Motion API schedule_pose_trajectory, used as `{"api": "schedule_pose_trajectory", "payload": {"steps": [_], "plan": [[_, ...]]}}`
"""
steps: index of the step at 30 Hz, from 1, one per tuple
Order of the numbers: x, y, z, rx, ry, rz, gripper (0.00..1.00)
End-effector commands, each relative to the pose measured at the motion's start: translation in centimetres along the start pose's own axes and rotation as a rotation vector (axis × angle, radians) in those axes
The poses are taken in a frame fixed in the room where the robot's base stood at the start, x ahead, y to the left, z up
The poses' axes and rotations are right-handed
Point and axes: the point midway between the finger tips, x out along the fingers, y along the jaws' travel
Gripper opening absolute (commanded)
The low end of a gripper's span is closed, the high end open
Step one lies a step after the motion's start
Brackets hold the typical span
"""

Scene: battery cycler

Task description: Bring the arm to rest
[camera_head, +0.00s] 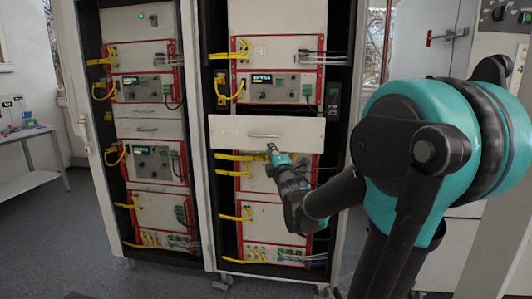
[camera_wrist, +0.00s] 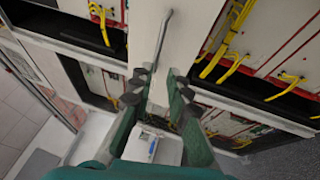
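My gripper (camera_head: 273,150) is in front of the middle rack, just below the handle (camera_head: 263,135) of a white drawer (camera_head: 230,133). My arm reaches in from the right with its elbow bent. In the wrist view my gripper (camera_wrist: 160,78) has its two green fingers apart, with nothing held between them. The white panel shows behind the fingers, and the long metal handle (camera_wrist: 163,40) lies beyond the tips. I cannot tell how close the fingertips are to the panel.
The left rack (camera_head: 150,125) and the middle rack hold red-framed units with yellow cables (camera_head: 236,88). The drawer front looks to stand out from the middle rack. A grey bench (camera_head: 28,180) stands at far left. Bare floor (camera_head: 60,235) lies at lower left.

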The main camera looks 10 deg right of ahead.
Motion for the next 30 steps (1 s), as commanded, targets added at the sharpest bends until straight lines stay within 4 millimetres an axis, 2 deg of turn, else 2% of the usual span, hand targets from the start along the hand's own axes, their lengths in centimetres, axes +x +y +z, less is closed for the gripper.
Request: {"api": "schedule_pose_trajectory", "payload": {"steps": [2, 4, 8, 12, 14, 18, 21, 24, 27, 30], "plan": [[-0.5, -0.9, 0.3, 0.041, -0.011, -0.034, 0.17], [-1.5, -2.8, 0.7, 0.121, -0.035, -0.1, 0.17], [-5.2, -8.5, 1.8, 0.377, -0.134, -0.3, 0.17], [-11.6, -15.5, 2.2, 0.698, -0.31, -0.539, 0.17], [-14.8, -18.2, 2.1, 0.827, -0.403, -0.633, 0.17], [-22.7, -23.4, 1.2, 1.092, -0.646, -0.825, 0.17], [-27.9, -25.9, 0.2, 1.232, -0.819, -0.928, 0.17], [-31.8, -27.3, -0.6, 1.322, -0.962, -0.998, 0.17], [-34.3, -28.0, -1.1, 1.372, -1.056, -1.037, 0.17], [-35.4, -28.3, -1.4, 1.393, -1.1, -1.054, 0.17]]}}
